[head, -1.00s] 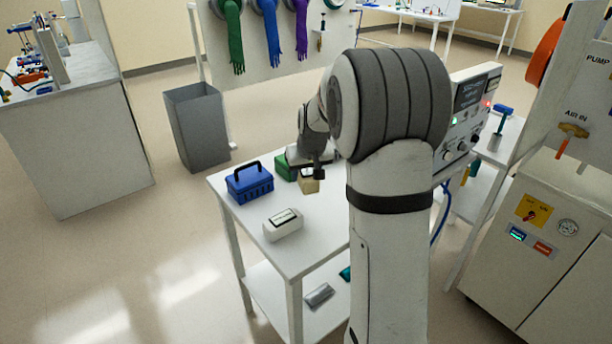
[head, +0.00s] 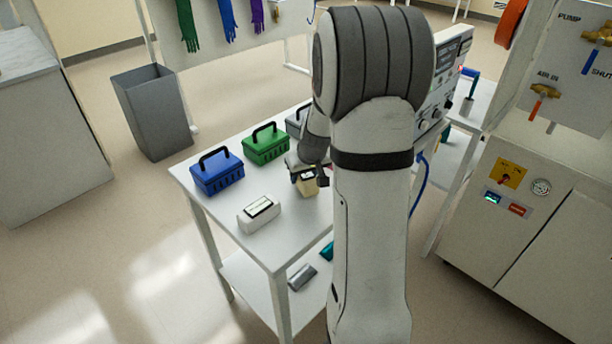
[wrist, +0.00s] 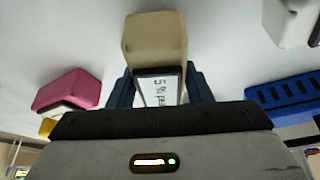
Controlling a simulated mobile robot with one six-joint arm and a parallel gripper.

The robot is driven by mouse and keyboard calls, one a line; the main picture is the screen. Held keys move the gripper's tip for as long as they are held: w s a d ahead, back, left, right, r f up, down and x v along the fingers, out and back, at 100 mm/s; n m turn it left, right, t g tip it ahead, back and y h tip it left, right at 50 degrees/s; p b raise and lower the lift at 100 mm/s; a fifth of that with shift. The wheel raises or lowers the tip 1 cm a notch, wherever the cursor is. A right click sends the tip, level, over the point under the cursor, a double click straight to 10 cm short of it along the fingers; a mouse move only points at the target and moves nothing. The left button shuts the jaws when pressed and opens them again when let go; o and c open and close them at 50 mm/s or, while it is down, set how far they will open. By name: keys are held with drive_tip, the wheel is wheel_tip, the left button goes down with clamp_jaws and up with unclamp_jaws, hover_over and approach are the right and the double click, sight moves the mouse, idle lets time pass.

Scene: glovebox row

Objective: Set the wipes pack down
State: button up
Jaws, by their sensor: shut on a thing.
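The wipes pack is a cream block (head: 308,188) with a dark-framed label, over the right part of the white table (head: 285,232) in the head view. My gripper (head: 309,176) is shut on it. In the wrist view the pack (wrist: 155,40) stands out beyond my gripper (wrist: 160,88), with dark fingers on both sides of its label. Only part of the label's print can be read. I cannot tell whether the pack touches the tabletop. My arm hides the table's right side in the head view.
The wrist view shows a pink block (wrist: 70,90). Bare tabletop lies between white pack and gripper.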

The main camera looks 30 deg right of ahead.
drive_tip(key=shift+f, duration=0.5)
drive_tip(key=shift+f, duration=0.2)
drive_tip(key=o, duration=1.1)
drive_tip(key=shift+r, duration=0.1)
drive_tip(key=shift+c, duration=0.2)
drive_tip(key=shift+r, duration=0.1)
